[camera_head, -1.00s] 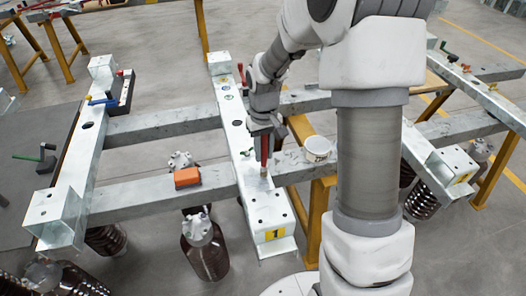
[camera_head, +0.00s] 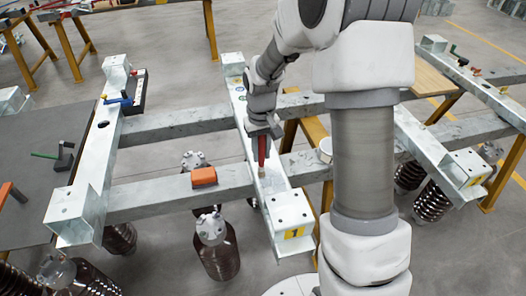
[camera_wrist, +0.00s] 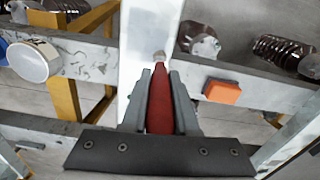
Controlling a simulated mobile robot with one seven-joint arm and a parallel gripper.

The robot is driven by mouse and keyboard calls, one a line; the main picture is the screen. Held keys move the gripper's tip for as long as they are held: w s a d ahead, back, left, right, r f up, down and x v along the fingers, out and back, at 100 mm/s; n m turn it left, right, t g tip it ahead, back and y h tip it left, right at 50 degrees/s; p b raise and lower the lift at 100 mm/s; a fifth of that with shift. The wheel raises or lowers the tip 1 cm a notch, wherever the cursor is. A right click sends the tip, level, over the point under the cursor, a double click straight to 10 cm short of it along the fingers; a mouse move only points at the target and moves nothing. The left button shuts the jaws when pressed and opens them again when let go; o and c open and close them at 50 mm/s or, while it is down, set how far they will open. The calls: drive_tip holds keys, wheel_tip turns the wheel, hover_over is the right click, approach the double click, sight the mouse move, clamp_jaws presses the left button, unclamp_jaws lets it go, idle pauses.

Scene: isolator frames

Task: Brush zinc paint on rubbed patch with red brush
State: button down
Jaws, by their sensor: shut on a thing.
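My gripper (camera_head: 262,136) is shut on the red brush (camera_head: 262,152), which points down over the near part of the middle steel beam (camera_head: 275,190). In the wrist view the brush's red handle (camera_wrist: 160,103) sits between the two grey fingers (camera_wrist: 160,95), and its pale tip lies over the bright beam (camera_wrist: 140,60). I cannot tell whether the tip touches the surface. A rubbed patch cannot be made out. A white paint pot (camera_wrist: 33,60) stands on a crossbeam to the left in the wrist view; in the head view the pot (camera_head: 325,148) is partly hidden by my arm.
An orange block (camera_head: 204,177) lies on the near crossbeam, left of the brush. A yellow label "1" (camera_head: 294,232) marks the beam's near end. Brown ribbed insulators (camera_head: 218,258) stand below the frame.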

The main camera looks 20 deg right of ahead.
drive_tip(key=shift+a, duration=0.4)
wheel_tip(320, 180, up, 3)
drive_tip(key=shift+a+r+p, duration=0.1)
drive_tip(key=shift+p, duration=0.95)
drive_tip(key=shift+r+p, duration=1.85)
drive_tip(key=shift+r, duration=0.65)
drive_tip(key=shift+a, duration=0.1)
